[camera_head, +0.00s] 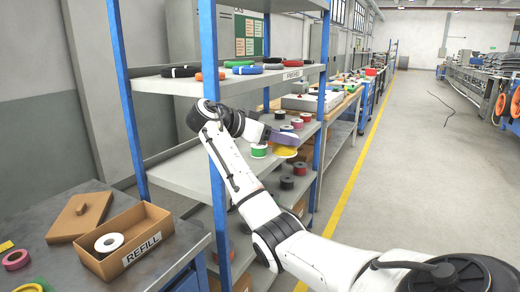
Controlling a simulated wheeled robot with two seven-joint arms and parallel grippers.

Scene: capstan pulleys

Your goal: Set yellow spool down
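The yellow spool (285,152) is on the middle shelf of the blue-post rack, or just above it; I cannot tell if it touches the shelf. My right arm reaches in from the lower right, and its gripper (272,135) is at the yellow spool. A purple piece (285,139) lies directly above the yellow spool and partly covers it. The fingers are small and mostly hidden, so I cannot see whether they are open or shut. My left gripper is not in view.
A green-and-white spool (259,151) stands just left of the yellow one. Red and dark spools (297,123) sit behind it, and black and red spools (287,182) on the shelf below. A cardboard REFILL box (150,240) with a white roll stands on the left bench.

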